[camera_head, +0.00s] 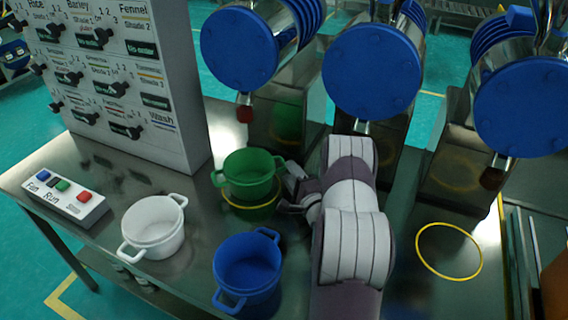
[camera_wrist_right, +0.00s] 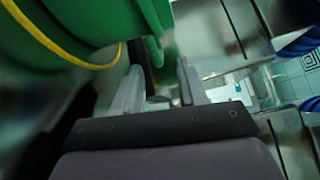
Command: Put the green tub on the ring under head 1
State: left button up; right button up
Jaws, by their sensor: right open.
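The green tub (camera_head: 250,174) has two handles and appears upright, at a yellow ring (camera_head: 250,208) below the leftmost blue-faced head (camera_head: 239,49). The ring's curve shows around its base; I cannot tell exact contact. My right gripper (camera_head: 289,189) is open beside the tub's right side, its fingers close to the handle there. In the right wrist view the tub (camera_wrist_right: 75,25) fills the upper left, and the open fingers (camera_wrist_right: 160,88) point toward its handle (camera_wrist_right: 155,50). Whether they touch it is unclear. No head number is readable. My left gripper is out of view.
A white tub (camera_head: 153,227) and a blue tub (camera_head: 247,273) stand nearer on the steel table. A button box (camera_head: 65,200) and a control panel (camera_head: 135,80) are at left. Another yellow ring (camera_head: 449,252) lies bare at right. Two more heads (camera_head: 372,70) (camera_head: 522,105) hang behind.

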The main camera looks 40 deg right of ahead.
jog(key=v, duration=0.6)
